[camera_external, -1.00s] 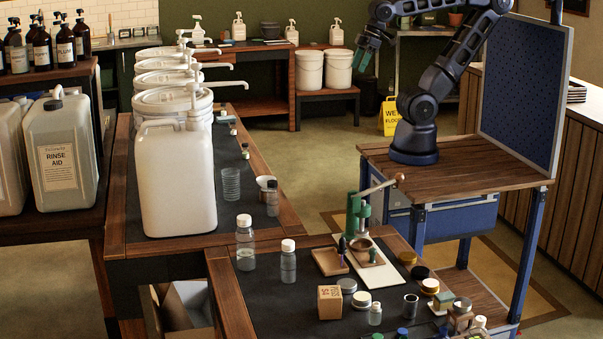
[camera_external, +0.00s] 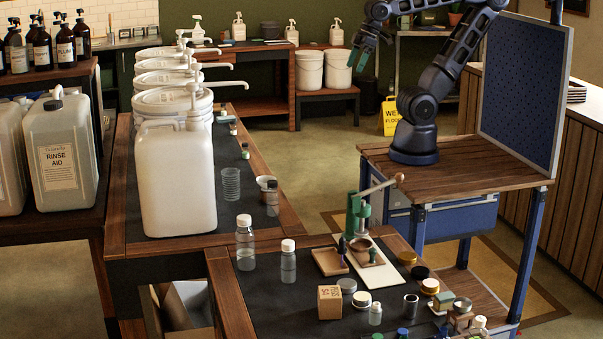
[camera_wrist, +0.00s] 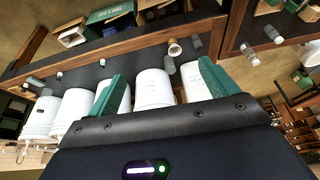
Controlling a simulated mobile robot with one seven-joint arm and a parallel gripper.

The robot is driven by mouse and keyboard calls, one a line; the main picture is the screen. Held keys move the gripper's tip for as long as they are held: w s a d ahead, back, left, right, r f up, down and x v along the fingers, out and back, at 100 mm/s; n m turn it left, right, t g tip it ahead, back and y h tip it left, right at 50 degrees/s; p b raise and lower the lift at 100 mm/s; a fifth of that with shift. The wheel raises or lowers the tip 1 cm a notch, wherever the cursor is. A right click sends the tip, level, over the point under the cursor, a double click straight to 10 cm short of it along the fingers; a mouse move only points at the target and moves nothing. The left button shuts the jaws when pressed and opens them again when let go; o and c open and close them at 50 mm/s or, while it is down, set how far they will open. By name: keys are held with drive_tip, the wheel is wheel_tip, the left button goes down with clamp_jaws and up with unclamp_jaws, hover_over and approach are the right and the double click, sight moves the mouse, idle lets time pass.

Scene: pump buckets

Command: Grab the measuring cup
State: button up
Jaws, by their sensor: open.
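A clear, ribbed cup (camera_external: 231,184), which looks like the measuring cup, stands upright on the dark counter top, just right of the big white jug. It also shows in the wrist view as a small clear cup (camera_wrist: 170,65) between my two fingers, well beyond them. A small whitish cup with a brown inside (camera_external: 266,182) stands close to its right, beside a clear bottle (camera_external: 272,200). My gripper (camera_external: 364,54) is high in the air at upper right, far from the cup. Its green fingers (camera_wrist: 160,70) are spread, with nothing between them.
The white jug (camera_external: 176,180) and several pump buckets (camera_external: 172,102) line the counter's left side. The front counter holds two clear bottles (camera_external: 245,243), a green press (camera_external: 357,215) and several jars. A yellow floor sign (camera_external: 390,116) stands behind. Air over the counter's right edge is free.

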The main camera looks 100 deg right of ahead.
drive_tip(key=w+f+m, duration=0.1)
drive_tip(key=w+m, duration=0.1)
drive_tip(key=w, duration=0.8)
drive_tip(key=m+g+h, duration=0.1)
drive_tip(key=m+h, duration=0.2)
drive_tip(key=m, duration=0.4)
hover_over(231, 172)
drive_tip(key=s+a, duration=0.3)
drive_tip(key=a, duration=0.3)
wheel_tip(231, 172, down, 27)
drive_tip(key=x, duration=1)
drive_tip(key=shift+w+d+f, duration=0.1)
drive_tip(key=shift+w+d, duration=0.15)
drive_tip(key=shift+d, duration=0.05)
drive_tip(key=shift+c, duration=0.3)
